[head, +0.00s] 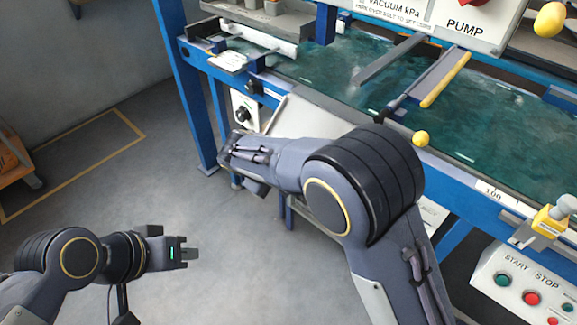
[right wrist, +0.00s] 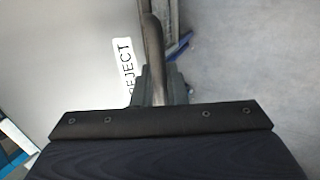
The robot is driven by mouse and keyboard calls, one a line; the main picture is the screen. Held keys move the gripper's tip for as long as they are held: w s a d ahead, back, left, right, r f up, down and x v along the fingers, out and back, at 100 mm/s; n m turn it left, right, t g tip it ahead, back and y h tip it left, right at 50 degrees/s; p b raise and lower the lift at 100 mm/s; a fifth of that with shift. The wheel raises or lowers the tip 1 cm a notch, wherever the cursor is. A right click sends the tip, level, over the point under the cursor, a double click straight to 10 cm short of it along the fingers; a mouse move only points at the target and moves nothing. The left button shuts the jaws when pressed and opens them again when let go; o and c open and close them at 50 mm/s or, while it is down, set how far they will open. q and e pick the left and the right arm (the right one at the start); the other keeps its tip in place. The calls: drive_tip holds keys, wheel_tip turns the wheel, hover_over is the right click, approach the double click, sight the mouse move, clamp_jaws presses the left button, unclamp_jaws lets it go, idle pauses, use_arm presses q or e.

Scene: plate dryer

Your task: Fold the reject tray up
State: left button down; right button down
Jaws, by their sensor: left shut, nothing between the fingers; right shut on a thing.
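The reject tray shows in the right wrist view as a pale grey panel (right wrist: 65,60) with a "REJECT" label (right wrist: 122,68). A curved metal handle (right wrist: 153,50) stands beside the label. My right gripper (right wrist: 158,90) is shut on this handle; its fingers are partly hidden by the dark wrist part in front. In the head view a grey panel (head: 306,116), probably the tray, shows beside the blue frame, partly covered by my right arm. My left gripper (head: 188,253) is shut and empty, low over the floor at the left, well apart from the tray.
The machine's blue frame (head: 200,110) and green bed (head: 350,75) fill the upper right. A white box with a black knob (head: 243,113) sits below its edge. A START/STOP box (head: 520,290) is at the lower right. The floor around my left gripper is clear.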

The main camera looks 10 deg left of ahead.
wheel_tip(320, 180, up, 16)
drive_tip(key=s+g+y+p, duration=0.1)
drive_tip(key=g+y+p, duration=0.4)
drive_tip(key=p, duration=1.1)
drive_tip(key=shift+s+a+g, duration=0.15)
drive_tip(key=shift+a+g, duration=0.25)
drive_tip(key=shift+g, duration=0.6)
drive_tip(key=c, duration=1.5)
unclamp_jaws()
drive_tip(key=v, duration=0.7)
drive_tip(key=shift+d+r, duration=0.1)
drive_tip(key=shift+r, duration=0.3)
